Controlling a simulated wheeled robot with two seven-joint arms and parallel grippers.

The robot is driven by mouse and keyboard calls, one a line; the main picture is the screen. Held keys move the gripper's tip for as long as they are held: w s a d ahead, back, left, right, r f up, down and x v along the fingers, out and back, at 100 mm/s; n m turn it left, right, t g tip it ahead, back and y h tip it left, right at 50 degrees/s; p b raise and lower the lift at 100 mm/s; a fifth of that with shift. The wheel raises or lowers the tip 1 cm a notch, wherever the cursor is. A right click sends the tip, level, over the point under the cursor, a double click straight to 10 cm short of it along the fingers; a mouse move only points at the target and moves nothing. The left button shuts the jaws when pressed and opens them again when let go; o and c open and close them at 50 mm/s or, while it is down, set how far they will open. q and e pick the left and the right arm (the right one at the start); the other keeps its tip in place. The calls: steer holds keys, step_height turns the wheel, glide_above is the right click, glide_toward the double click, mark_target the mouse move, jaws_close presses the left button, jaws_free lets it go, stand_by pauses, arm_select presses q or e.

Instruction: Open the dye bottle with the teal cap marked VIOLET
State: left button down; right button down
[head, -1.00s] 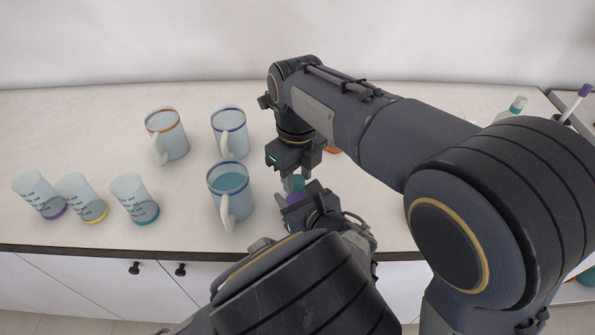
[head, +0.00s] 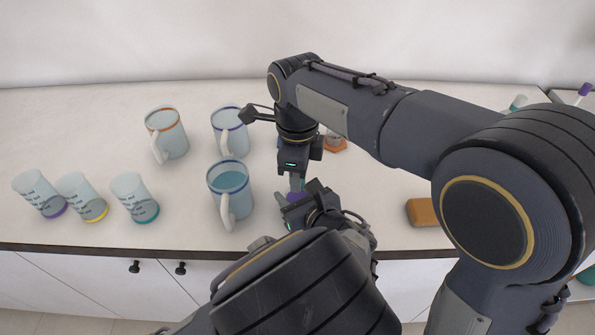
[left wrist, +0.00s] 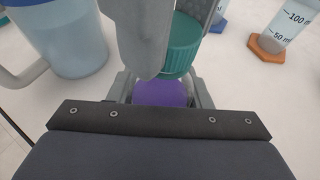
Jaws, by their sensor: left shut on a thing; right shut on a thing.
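The dye bottle shows as a purple body (left wrist: 160,93) between the fingers of my left gripper (head: 294,196), which is shut on it and holds it near the counter's front. The ribbed teal cap (left wrist: 182,46) is just above the purple body in the left wrist view. My right gripper (head: 297,180) comes down from above and is shut on the cap, with its grey fingers on either side. The fingers hide part of the cap. I cannot tell whether cap and bottle still touch. The VIOLET marking is not readable here.
Mugs with a blue band (head: 229,182), orange band (head: 167,135) and purple band (head: 229,131) stand left of my grippers. Several tilted-looking beakers (head: 134,198) are farther left. A brown block (head: 422,212) lies right, and an orange-based cylinder (head: 334,143) stands behind.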

steer(key=c, duration=1.2)
jaws_free()
steer(key=shift+o, duration=0.2)
